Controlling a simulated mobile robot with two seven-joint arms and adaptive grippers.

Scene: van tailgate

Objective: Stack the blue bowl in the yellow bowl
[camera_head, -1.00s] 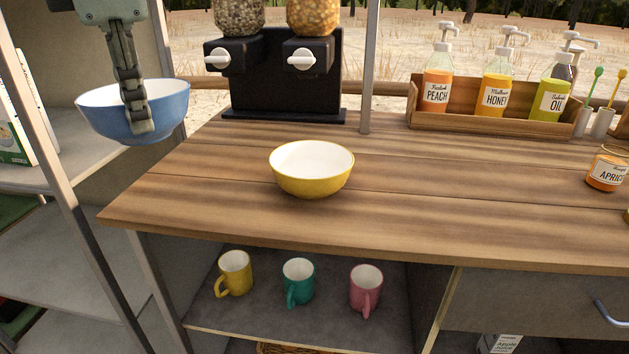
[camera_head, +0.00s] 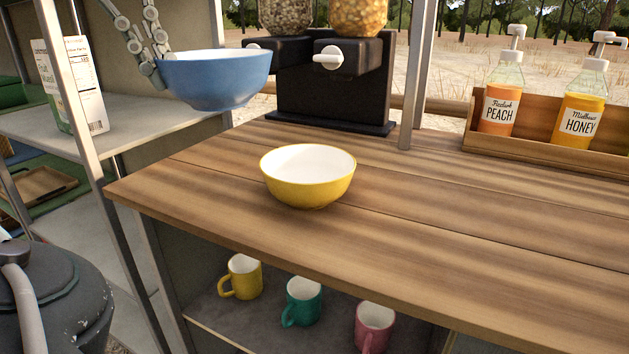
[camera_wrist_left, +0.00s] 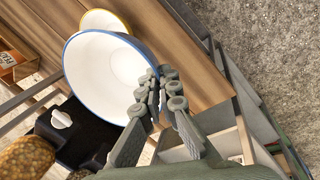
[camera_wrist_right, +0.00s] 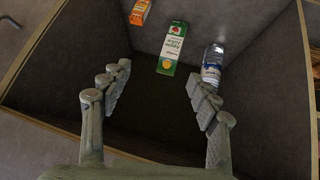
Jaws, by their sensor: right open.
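The blue bowl (camera_head: 214,80) is upright in the air above the left end of the counter, left of and higher than the yellow bowl. My left gripper (camera_head: 150,68) is shut on its left rim; the left wrist view shows the fingers (camera_wrist_left: 158,95) pinching the rim of the blue bowl (camera_wrist_left: 105,75). The yellow bowl (camera_head: 308,180) stands upright and looks empty on the wooden counter. In the left wrist view it is partly hidden behind the blue bowl (camera_wrist_left: 104,21). My right gripper (camera_wrist_right: 155,100) is open and empty, facing a compartment, and is not in the head view.
A black dispenser (camera_head: 335,95) stands behind the bowls, beside a grey post (camera_head: 414,80). A bottle rack (camera_head: 540,150) is at the back right. Mugs (camera_head: 302,300) stand on the shelf below. The right wrist view shows a green carton (camera_wrist_right: 172,48) and a bottle (camera_wrist_right: 213,62). The counter right of the yellow bowl is clear.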

